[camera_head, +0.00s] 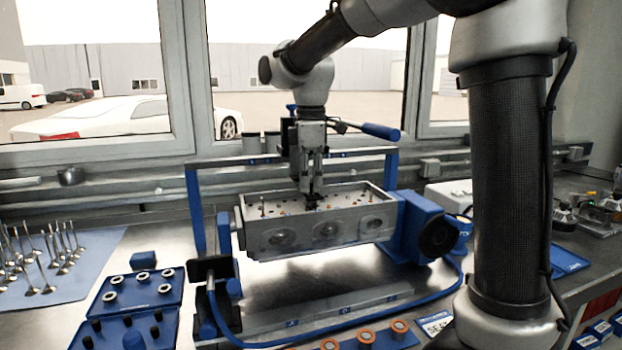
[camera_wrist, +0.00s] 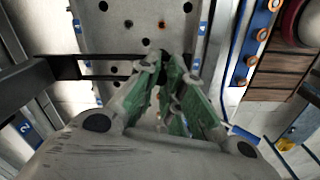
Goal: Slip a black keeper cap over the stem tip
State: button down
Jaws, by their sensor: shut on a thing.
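The grey cylinder head (camera_head: 290,240) is held in a blue-framed stand on the bench. My gripper (camera_head: 312,194) points straight down over the middle of its top face. In the wrist view my gripper (camera_wrist: 163,62) has its green-padded fingers drawn together on a small dark piece. It looks like a black keeper cap, but the fingers hide most of it. Any stem tip under the fingers is hidden, so contact cannot be told. A thin stem (camera_head: 262,206) stands near the left end of the head. More black caps (camera_head: 97,325) sit in the blue tray at the lower left.
Several valves (camera_head: 48,290) stand on a blue mat at the left. A blue tray (camera_head: 110,303) holds metal rings. Blue side posts (camera_head: 195,210) and a blue clamp unit (camera_head: 410,222) flank the head. A blue hose (camera_head: 350,322) crosses the bench in front.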

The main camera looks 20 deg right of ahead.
jog(key=shift+f, duration=0.25)
jog(key=c, duration=1.5)
grip_release()
jog(key=shift+o, duration=0.2)
